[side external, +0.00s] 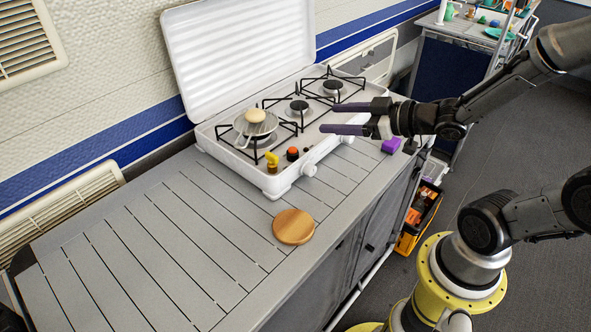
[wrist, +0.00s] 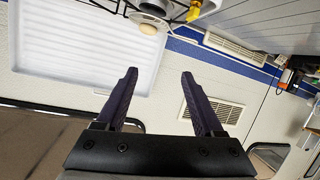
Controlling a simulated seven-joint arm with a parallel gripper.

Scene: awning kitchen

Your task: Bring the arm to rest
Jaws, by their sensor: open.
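My gripper (side external: 328,118) is open and empty, its two dark purple fingers apart. In the side view it shows in front of the right part of the white camping stove (side external: 283,184), pointing left. In the wrist view my gripper (wrist: 160,74) has nothing between its fingers, and the stove's raised white lid (wrist: 85,45) and the wall lie beyond. My arm reaches in from the right of the side view.
A pan (side external: 243,134) holding a round beige item (side external: 256,115) sits on the left burner. A yellow object (side external: 272,159) stands at the stove's front. A round wooden board (side external: 293,227) and a purple block (side external: 391,145) lie on the slatted counter (side external: 150,250), whose left part is clear.

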